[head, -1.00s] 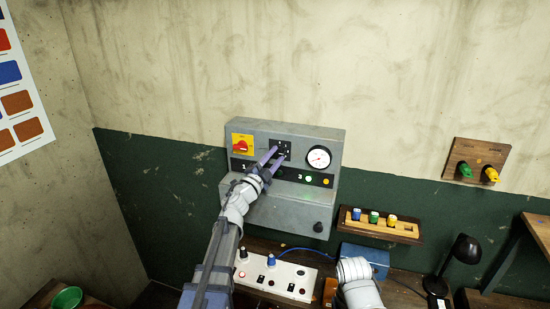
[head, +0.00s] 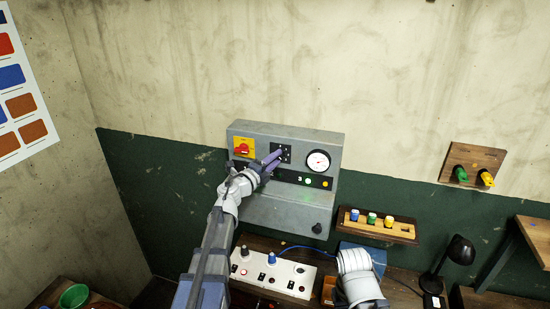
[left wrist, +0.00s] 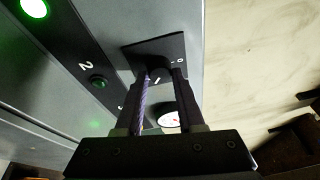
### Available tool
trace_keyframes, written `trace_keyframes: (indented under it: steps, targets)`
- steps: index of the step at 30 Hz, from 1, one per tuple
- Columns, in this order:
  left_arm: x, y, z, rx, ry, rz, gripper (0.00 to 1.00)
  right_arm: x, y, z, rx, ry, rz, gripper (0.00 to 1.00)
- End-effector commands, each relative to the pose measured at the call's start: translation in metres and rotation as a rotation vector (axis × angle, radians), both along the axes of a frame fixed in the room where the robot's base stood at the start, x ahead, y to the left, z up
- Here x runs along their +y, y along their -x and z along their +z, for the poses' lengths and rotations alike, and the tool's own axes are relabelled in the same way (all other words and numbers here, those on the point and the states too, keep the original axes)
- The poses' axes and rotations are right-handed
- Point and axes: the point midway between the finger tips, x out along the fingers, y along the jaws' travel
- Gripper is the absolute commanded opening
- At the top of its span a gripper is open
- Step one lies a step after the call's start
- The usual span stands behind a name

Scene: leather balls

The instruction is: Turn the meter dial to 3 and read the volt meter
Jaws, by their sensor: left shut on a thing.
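The meter dial's black plate (head: 286,147) is on the grey wall box, left of the round white volt meter (head: 318,161). My left gripper (head: 277,157) reaches the dial from the lower left, shut on its knob. In the left wrist view the fingers (left wrist: 162,72) meet the plate (left wrist: 176,46), where a 0 and a white tick show. The knob is mostly hidden, and I cannot tell its setting. The volt meter (left wrist: 170,118) shows partly between the fingers. Its needle is too small to read in the head view.
A yellow plate with a red switch (head: 243,148) is at the box's left. A green lamp (head: 308,182) is lit. A white control panel (head: 285,275) sits below, and a wooden shelf with coloured knobs (head: 376,225) is at the right.

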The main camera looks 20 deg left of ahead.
Motion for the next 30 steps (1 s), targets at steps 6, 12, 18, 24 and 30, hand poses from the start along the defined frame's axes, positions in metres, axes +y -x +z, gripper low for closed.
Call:
trace_keyframes:
  steps: [6, 12, 18, 24, 30]
  targets:
    - [-0.0001, 0.0003, 0.0005, -0.001, -0.056, 0.000, 0.00, 0.0001, 0.0001, 0.0042, 0.000, 0.000, -0.002, 0.50]
    - [-0.0001, 0.0004, 0.0001, -0.002, -0.071, 0.000, 0.00, 0.0000, 0.0000, 0.0047, 0.000, 0.000, -0.003, 0.50]
    - [-0.0002, 0.0004, -0.0002, -0.002, -0.072, 0.000, 0.00, 0.0001, 0.0001, 0.0045, 0.000, 0.000, -0.003, 0.50]
    - [-0.0003, 0.0003, -0.0001, -0.002, -0.071, 0.000, 0.49, 0.0001, 0.0001, 0.0045, 0.000, 0.000, -0.003, 0.50]
    - [-0.0003, 0.0002, 0.0001, -0.002, -0.069, -0.001, 0.67, 0.0000, 0.0000, 0.0046, 0.000, 0.000, -0.003, 0.50]
